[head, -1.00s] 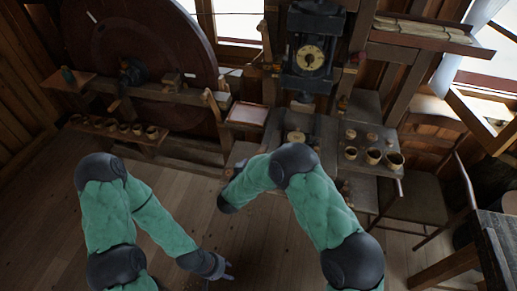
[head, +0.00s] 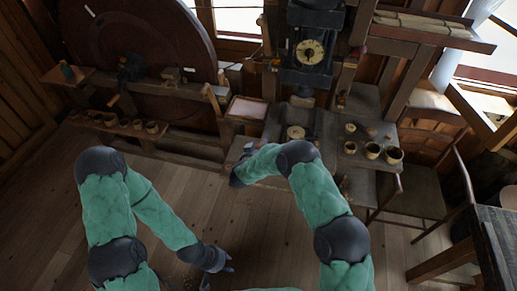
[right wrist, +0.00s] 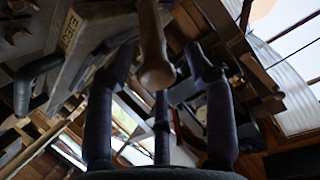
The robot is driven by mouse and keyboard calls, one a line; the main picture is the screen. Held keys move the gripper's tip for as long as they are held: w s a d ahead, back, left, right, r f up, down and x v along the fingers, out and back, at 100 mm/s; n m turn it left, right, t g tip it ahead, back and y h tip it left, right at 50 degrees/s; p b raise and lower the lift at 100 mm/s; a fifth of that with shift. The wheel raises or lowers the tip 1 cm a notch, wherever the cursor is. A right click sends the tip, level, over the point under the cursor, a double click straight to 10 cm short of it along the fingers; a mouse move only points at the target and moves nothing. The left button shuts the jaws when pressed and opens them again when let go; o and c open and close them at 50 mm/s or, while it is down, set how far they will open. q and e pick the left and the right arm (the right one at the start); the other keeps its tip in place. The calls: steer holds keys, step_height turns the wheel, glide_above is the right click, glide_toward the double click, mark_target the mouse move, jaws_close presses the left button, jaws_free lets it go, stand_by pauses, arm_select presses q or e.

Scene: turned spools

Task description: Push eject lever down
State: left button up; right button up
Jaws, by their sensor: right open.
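In the right wrist view, a plate lettered EJECT (right wrist: 72,28) is on a grey panel at the upper left. A wooden handle with a rounded end (right wrist: 156,60), likely the eject lever, hangs near it, between the fingers of my right gripper (right wrist: 161,72). The fingers are spread; I cannot tell whether they touch the handle. In the head view, my right gripper (head: 248,150) is at the bench front, left of the machine with the round dial (head: 310,52), partly hidden by its wrist. My left gripper (head: 219,274) is low over the floor, empty, with its fingers apart.
A large dark wheel (head: 135,50) stands at the left, with a shelf of small cups (head: 120,126) before it. Several turned cups (head: 372,151) stand on the bench at the right. A chair (head: 410,190) and a table (head: 497,245) are farther right. The middle floor is clear.

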jaws_close()
